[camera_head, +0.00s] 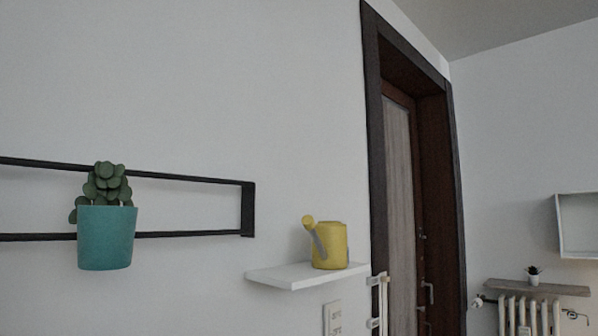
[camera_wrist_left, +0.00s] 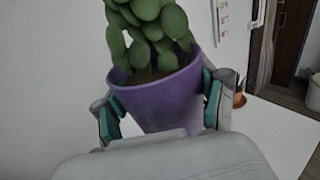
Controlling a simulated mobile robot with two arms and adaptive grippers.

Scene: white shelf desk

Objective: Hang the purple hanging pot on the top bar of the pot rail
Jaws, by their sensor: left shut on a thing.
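The purple hanging pot (camera_wrist_left: 166,102) holds a green succulent and fills the middle of the left wrist view. My left gripper (camera_wrist_left: 162,100) is shut on the pot, one finger at each side of it. The pot looks slightly tilted in that view. In the head view the black pot rail (camera_head: 247,208) is on the wall at the left, with a top bar and a lower bar. Neither the purple pot nor my grippers show in the head view. The pot's hook is not visible.
A teal pot with a succulent (camera_head: 106,237) hangs on the rail. The top bar is bare to its right. A white shelf (camera_head: 290,277) with a yellow watering can (camera_head: 330,246) juts out right of the rail. A small terracotta pot (camera_wrist_left: 239,99) stands behind my gripper.

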